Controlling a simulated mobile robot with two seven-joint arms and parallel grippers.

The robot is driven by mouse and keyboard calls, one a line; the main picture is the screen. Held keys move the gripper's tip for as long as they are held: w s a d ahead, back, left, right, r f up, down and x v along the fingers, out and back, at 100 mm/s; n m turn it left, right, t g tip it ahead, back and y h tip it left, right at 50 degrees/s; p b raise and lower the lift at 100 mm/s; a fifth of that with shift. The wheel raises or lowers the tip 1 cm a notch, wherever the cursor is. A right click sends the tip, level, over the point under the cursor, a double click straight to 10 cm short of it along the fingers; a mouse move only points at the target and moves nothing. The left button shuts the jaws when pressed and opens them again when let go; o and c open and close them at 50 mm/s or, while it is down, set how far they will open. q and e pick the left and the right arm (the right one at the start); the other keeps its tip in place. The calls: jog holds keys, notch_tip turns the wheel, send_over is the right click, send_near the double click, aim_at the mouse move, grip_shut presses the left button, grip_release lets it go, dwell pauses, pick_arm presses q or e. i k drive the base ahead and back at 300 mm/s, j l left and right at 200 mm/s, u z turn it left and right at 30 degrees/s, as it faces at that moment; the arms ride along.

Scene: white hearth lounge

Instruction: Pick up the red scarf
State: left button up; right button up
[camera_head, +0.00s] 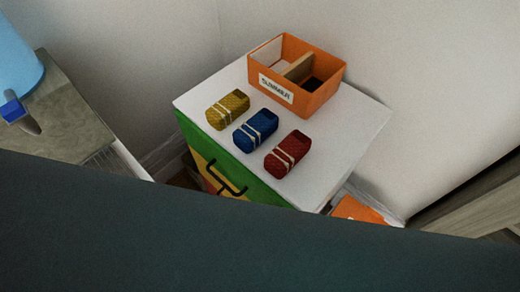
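The red scarf (288,154) is a rolled dark red bundle with pale bands. It lies on the white top of a small cabinet (352,122), near the front edge, at the right end of a slanted row of three rolls. A blue roll (256,130) lies just to its left, and a yellow roll (228,109) lies further left. Nothing touches the red scarf from above. Neither of my grippers is in view.
An orange box (320,104) with a label and a divider stands behind the rolls. The cabinet has a green front with a dark handle (226,178). White walls meet behind it. A grey surface with a blue object (14,62) is at left. A dark shape covers the bottom.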

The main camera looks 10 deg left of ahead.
aim_at(284, 157)
jog(key=k, duration=0.5)
jog(key=k+z, duration=0.15)
jog(key=z, duration=1.35)
jog(key=k+j, duration=0.6)
jog(key=j, duration=0.2)
jog(key=i, duration=0.45)
